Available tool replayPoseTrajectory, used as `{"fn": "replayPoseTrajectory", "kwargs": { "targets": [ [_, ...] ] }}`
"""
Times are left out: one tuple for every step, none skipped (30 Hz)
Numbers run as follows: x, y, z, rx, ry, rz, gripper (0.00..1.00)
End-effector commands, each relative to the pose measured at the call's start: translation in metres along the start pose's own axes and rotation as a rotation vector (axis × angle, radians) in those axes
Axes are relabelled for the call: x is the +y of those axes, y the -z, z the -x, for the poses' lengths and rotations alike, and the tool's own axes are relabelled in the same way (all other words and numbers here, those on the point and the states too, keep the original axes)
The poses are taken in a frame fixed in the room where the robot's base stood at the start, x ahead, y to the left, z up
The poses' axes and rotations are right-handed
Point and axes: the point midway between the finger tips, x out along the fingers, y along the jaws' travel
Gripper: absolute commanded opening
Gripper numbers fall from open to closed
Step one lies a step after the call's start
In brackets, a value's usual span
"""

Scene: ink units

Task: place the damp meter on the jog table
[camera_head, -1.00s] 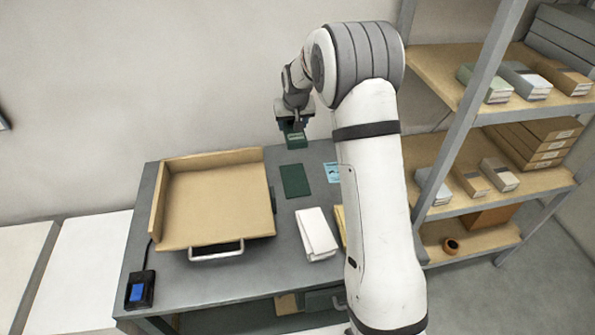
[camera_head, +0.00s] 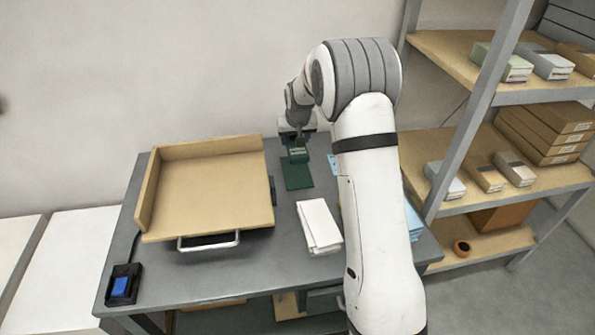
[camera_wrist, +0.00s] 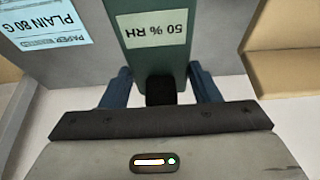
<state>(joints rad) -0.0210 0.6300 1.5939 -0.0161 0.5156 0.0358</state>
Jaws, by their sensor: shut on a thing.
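The damp meter (camera_head: 299,155) is a green block with a pale label. In the wrist view the meter (camera_wrist: 160,58) reads "50 % RH", upside down, and stands between the blue fingers of my gripper (camera_wrist: 160,90). My gripper (camera_head: 297,143) is shut on it at the back of the grey bench, over or just behind a dark green mat. I cannot tell whether the meter touches the surface. The jog table (camera_head: 205,195), a tan tray with raised back and left walls and a front handle, is left of my gripper. It appears at the right in the wrist view (camera_wrist: 290,60).
The green mat (camera_head: 297,177) lies on the grey bench (camera_head: 265,265). White paper (camera_head: 319,226) lies in front of it. A blue paper label (camera_wrist: 48,22) is beside the meter. A blue-button switch (camera_head: 121,286) is at front left. Shelves (camera_head: 510,185) with boxes stand at right.

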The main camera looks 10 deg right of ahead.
Motion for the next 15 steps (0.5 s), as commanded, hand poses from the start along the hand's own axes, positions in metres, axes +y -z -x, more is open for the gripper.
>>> {"fn": "replayPoseTrajectory", "kwargs": {
  "targets": [
    [0.0, -0.005, -0.009, -0.004, 0.0, 0.0, 0.27],
    [0.0, -0.007, -0.014, -0.005, 0.0, 0.0, 0.27],
    [0.0, -0.01, -0.021, -0.005, 0.0, 0.0, 0.27],
    [0.0, -0.012, -0.026, -0.004, 0.0, 0.0, 0.27],
    [0.0, -0.014, -0.03, -0.004, 0.0, 0.0, 0.27],
    [0.0, -0.016, -0.035, -0.003, 0.0, 0.0, 0.27],
    [0.001, -0.017, -0.038, -0.003, 0.0, 0.0, 0.27],
    [0.001, -0.018, -0.041, -0.003, 0.0, 0.0, 0.27],
    [0.001, -0.018, -0.043, -0.001, 0.0, 0.0, 0.27],
    [0.001, -0.019, -0.045, -0.001, 0.0, 0.0, 0.27],
    [0.001, -0.02, -0.047, -0.001, 0.0, 0.0, 0.27],
    [0.001, -0.022, -0.05, -0.002, -0.001, 0.0, 0.27],
    [0.001, -0.023, -0.053, -0.003, -0.001, -0.001, 0.27],
    [0.001, -0.025, -0.057, -0.004, -0.001, -0.001, 0.27],
    [0.001, -0.027, -0.062, -0.003, -0.001, 0.0, 0.27]
  ]
}}
